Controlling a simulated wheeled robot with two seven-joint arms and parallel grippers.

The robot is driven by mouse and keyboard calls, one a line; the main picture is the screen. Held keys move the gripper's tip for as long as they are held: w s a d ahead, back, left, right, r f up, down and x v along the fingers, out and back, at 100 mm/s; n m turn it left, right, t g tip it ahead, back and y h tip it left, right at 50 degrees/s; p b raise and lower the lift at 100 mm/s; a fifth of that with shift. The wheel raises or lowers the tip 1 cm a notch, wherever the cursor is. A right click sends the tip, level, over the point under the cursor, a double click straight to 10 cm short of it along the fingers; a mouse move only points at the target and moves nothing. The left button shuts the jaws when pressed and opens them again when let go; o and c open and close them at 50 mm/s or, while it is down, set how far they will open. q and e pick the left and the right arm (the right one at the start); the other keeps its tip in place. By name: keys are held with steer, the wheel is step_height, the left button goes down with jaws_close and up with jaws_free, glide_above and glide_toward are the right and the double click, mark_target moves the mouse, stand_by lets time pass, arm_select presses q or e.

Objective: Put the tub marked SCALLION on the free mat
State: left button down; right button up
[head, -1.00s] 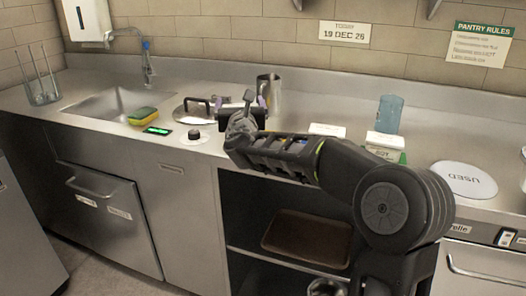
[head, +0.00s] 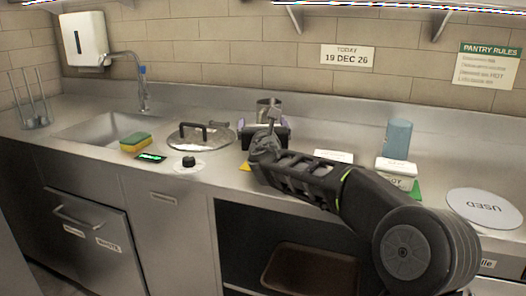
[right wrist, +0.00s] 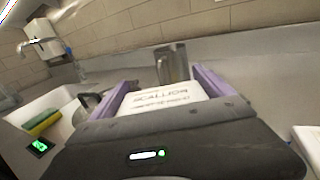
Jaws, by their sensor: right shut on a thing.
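My right gripper (head: 267,127) is shut on a white-topped tub (right wrist: 165,98), held between its purple fingers in the right wrist view. In the head view my gripper and wrist mostly hide the tub. A small yellow patch (head: 246,166), perhaps a mat's corner, shows just below the gripper; the rest of it is hidden. A green mat (head: 416,190) at the right lies under a white tub (head: 396,174). Another white tub (head: 333,157) stands behind my arm; what is under it is hidden. My left gripper is out of view.
A metal jug (head: 268,106) stands behind the gripper. A blue cylinder (head: 397,138) and a USED disc (head: 483,207) are at the right.

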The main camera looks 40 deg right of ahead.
steer(key=shift+f, duration=0.1)
step_height(320, 180, down, 5)
steer(key=shift+f+b, duration=0.1)
steer(key=shift+b, duration=0.75)
steer(key=o, duration=1.5)
steer(key=shift+c, duration=0.2)
steer(key=shift+s+a, duration=0.3)
steer(key=shift+s, duration=0.15)
steer(key=v, duration=1.1)
steer(key=shift+b, duration=0.4)
